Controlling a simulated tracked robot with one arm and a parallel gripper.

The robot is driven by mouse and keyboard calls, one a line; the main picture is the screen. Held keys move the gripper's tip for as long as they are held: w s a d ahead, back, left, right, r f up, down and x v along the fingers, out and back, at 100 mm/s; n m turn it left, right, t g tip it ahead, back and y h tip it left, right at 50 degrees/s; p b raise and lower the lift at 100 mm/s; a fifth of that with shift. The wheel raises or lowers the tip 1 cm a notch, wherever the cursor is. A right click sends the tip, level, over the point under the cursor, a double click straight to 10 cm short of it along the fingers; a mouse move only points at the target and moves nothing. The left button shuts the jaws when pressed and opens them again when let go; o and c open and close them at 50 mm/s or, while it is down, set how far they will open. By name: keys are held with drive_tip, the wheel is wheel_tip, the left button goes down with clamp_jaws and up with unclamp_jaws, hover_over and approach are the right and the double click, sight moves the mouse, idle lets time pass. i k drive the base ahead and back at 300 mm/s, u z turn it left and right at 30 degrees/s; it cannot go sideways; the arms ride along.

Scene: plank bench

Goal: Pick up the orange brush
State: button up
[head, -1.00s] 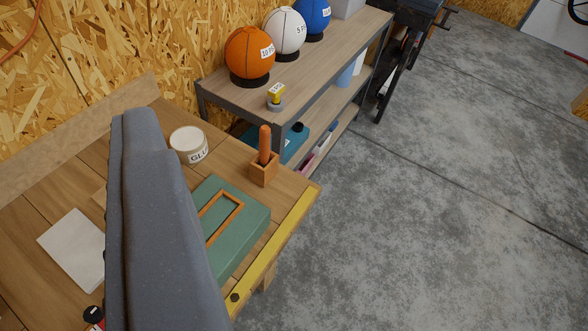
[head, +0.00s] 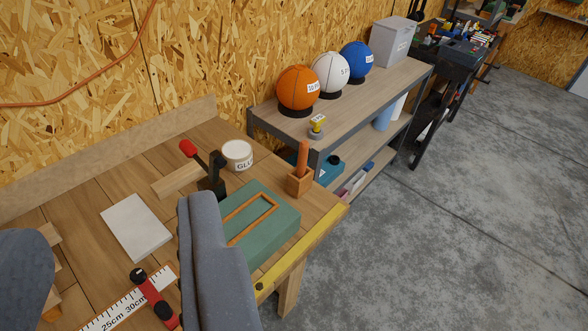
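An orange upright handle (head: 303,158) stands in a small wooden block holder (head: 300,183) at the bench's far right corner. It looks like the orange brush, but its lower end is hidden in the block, so I cannot see any bristles. My gripper is not in view. Grey parts of my own arm cross the lower middle and the left edge of the head view, apart from the handle in the picture.
A green box (head: 268,238) with an orange frame on top lies left of the holder. A glue tub (head: 237,155) and a red-handled clamp (head: 205,165) stand behind it. White paper (head: 135,227) and a ruler (head: 130,305) lie left. A shelf (head: 375,100) with balls stands behind.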

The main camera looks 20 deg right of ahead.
sight(304, 146)
drive_tip(key=i, duration=0.9)
drive_tip(key=z, duration=0.05)
